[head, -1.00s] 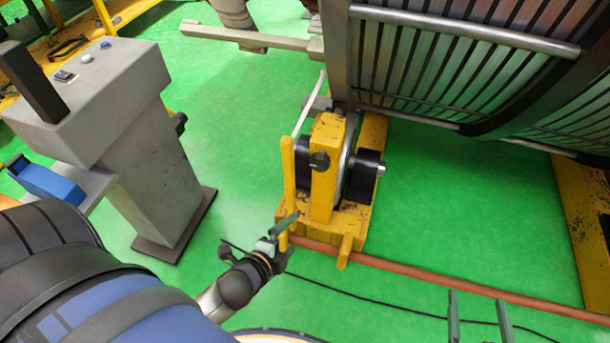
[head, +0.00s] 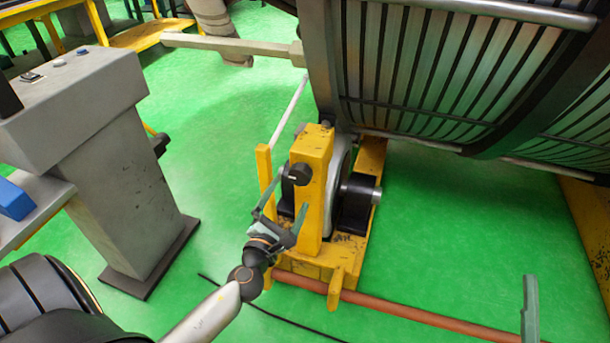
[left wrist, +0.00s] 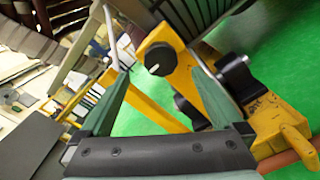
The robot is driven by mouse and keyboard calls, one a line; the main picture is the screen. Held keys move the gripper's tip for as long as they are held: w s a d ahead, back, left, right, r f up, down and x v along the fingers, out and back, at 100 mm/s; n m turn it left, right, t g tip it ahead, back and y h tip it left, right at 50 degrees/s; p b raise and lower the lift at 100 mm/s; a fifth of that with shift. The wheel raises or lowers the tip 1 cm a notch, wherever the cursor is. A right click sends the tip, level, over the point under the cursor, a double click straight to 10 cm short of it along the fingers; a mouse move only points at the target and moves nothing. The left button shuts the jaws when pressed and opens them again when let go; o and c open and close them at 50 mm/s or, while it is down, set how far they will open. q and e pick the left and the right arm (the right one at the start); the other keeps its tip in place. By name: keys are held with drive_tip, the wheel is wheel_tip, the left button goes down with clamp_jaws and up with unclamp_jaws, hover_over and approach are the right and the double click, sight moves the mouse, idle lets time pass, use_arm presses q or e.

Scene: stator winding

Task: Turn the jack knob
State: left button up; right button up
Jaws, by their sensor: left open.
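The black round jack knob (head: 300,174) sits on the upper face of the yellow jack post (head: 312,150). In the left wrist view the knob (left wrist: 160,58) shows a pale slot line and lies between the two fingertips, farther off. My left gripper (head: 286,202) is open and empty, just below and in front of the knob, with a gap to it. In the left wrist view its green fingers (left wrist: 158,72) are spread wide. One green finger of my right gripper (head: 530,308) shows at the bottom right; its other finger is not visible.
A yellow upright (head: 265,185) stands just left of the post. A grey console (head: 95,130) stands left. A reddish pipe (head: 410,312) runs along the green floor.

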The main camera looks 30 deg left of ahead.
sight(299, 178)
use_arm(q)
drive_tip(key=x, duration=0.8)
drive_tip(key=shift+w+b, duration=0.2)
drive_tip(key=shift+b, duration=0.1)
drive_tip(key=shift+w+a, duration=0.15)
drive_tip(key=shift+w, duration=0.3)
use_arm(e)
drive_tip(key=shift+s+a+r+n+t+y, duration=0.1)
drive_tip(key=shift+s+r+n+t+y, duration=0.05)
drive_tip(key=shift+s+r+n+y, duration=0.4)
drive_tip(key=shift+s+r+n+t+y, duration=0.15)
drive_tip(key=shift+s+r+n+y, duration=0.2)
drive_tip(key=shift+r, duration=0.35)
use_arm(q)
drive_tip(key=c, duration=1.4)
drive_tip(key=shift+o, duration=0.2)
